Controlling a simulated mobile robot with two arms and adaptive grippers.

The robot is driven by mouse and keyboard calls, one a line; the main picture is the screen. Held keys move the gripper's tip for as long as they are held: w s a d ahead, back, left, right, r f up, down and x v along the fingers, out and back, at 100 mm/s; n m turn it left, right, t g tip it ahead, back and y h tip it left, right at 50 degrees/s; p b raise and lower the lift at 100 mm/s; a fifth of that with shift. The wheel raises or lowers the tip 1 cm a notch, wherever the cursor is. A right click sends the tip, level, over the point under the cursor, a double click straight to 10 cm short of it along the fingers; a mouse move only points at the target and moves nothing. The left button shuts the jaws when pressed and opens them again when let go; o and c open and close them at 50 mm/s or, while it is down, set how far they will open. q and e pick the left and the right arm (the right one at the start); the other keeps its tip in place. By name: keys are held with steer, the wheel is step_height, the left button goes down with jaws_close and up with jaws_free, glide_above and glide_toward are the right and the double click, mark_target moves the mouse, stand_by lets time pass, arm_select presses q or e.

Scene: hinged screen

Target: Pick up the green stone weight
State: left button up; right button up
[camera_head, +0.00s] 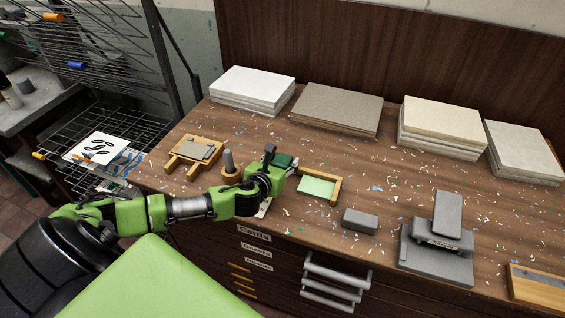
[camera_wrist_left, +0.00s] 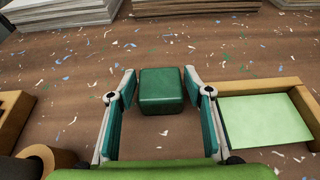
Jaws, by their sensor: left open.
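The green stone weight (camera_wrist_left: 161,90) is a dark green block with rounded edges on the wooden bench top. In the left wrist view it lies straight ahead, at the fingertips, with a gap to the finger on each side. In the head view it shows as a small dark green patch (camera_head: 285,161), partly hidden by my gripper. My left gripper (camera_head: 271,158) is open and empty and reaches low over the bench; its two fingers also show in the left wrist view (camera_wrist_left: 159,84). My right gripper is in neither view.
Right of the weight lies a wooden corner frame (camera_head: 335,190) with a light green sheet (camera_head: 316,187). A wooden peg stand (camera_head: 229,164) and wooden jig (camera_head: 195,154) are left. A grey block (camera_head: 360,221) lies front right. Paper stacks (camera_head: 336,108) line the back.

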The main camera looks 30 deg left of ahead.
arm_select(q)
steer(key=shift+w, duration=0.1)
steer(key=c, duration=1.2)
